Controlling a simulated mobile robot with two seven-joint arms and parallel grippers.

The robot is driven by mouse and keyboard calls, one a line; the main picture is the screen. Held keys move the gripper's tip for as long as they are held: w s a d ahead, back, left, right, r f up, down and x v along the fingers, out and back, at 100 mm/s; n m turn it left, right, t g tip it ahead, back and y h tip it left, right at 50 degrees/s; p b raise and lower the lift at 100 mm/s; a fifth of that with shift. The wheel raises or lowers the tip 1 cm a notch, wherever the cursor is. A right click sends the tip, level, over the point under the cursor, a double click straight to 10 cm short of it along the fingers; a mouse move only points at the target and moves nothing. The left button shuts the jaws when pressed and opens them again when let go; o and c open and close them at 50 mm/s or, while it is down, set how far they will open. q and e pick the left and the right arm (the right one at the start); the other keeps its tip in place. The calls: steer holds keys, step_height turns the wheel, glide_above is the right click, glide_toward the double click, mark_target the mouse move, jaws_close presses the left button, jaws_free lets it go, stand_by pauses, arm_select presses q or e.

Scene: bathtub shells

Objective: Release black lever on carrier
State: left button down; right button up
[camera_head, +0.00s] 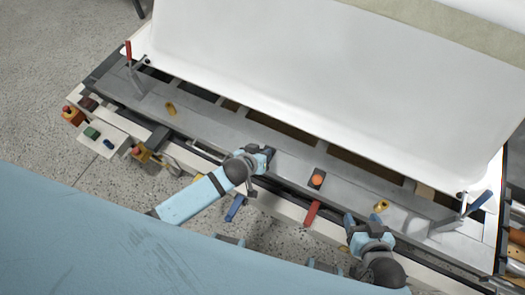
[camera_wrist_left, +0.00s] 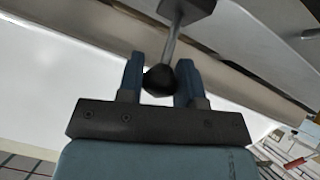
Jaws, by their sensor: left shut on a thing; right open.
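The black lever shows in the left wrist view as a round black knob (camera_wrist_left: 158,80) on a metal rod that runs up to a grey block. My left gripper (camera_wrist_left: 160,77) has its two blue fingers on either side of the knob, shut on it. In the head view my left gripper (camera_head: 263,155) is at the carrier's (camera_head: 222,122) front rail, left of the middle, and hides the knob there. My right gripper (camera_head: 368,224) is open and empty near the carrier's front edge at the right, with its fingers apart.
A large white bathtub shell (camera_head: 330,80) lies on the carrier behind both grippers. An orange button (camera_head: 317,180), a red handle (camera_head: 312,213) and a blue handle (camera_head: 235,208) are near the left gripper. A red-handled clamp (camera_head: 129,52) and a blue-handled clamp (camera_head: 478,203) stand at the shell's corners.

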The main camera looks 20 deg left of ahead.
stand_by(0.4)
arm_select(q)
steer(key=c, duration=0.8)
jaws_free()
steer(key=shift+s, duration=0.1)
steer(key=p+v, duration=0.1)
steer(key=v, duration=1.2)
steer(key=shift+s+a+r, duration=0.1)
steer(key=shift+s+r, duration=0.05)
steer(key=shift+s, duration=0.15)
